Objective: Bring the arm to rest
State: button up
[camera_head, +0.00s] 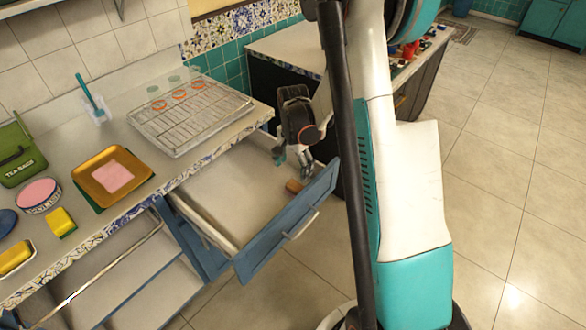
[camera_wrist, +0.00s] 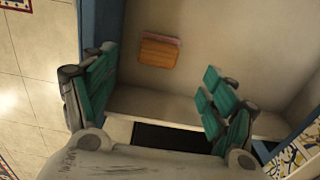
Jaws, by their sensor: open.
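My gripper (camera_head: 293,158) hangs over the open blue drawer (camera_head: 283,238), near the drawer's right end. In the wrist view my gripper (camera_wrist: 155,98) has its teal fingers spread wide apart with nothing between them. A small orange-brown block (camera_head: 294,186) lies in the drawer close to its front panel. The block also shows in the wrist view (camera_wrist: 158,53), beyond the fingertips and apart from them. The arm is bent, with its wrist low, beside the counter edge.
The counter (camera_head: 150,120) holds a wire rack (camera_head: 190,108), a gold tray (camera_head: 110,176), a green tea-bag box (camera_head: 20,155), a round tin (camera_head: 39,195) and sponges. The drawer sticks out into the room. The tiled floor (camera_head: 500,200) at right is clear.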

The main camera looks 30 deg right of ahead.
dwell(0.4)
jog(key=s+a+r+n+t, duration=0.2)
jog(key=s+a+r+n, duration=0.15)
jog(key=r, duration=0.55)
jog(key=s+a+r+n+t, duration=0.1)
jog(key=s+a+r+n, duration=0.3)
jog(key=r, duration=0.6)
jog(key=s+a+r+n+t, duration=0.2)
jog(key=s+a+n, duration=0.1)
jog(key=s, duration=0.3)
jog(key=s+a+r+n+t, duration=0.2)
jog(key=s+a+r+n, duration=0.1)
jog(key=s, duration=0.3)
jog(key=shift+s+a+r, duration=0.3)
jog(key=shift+s+a, duration=0.1)
jog(key=shift+a, duration=0.45)
jog(key=shift+o, duration=0.4)
jog(key=shift+n, duration=0.25)
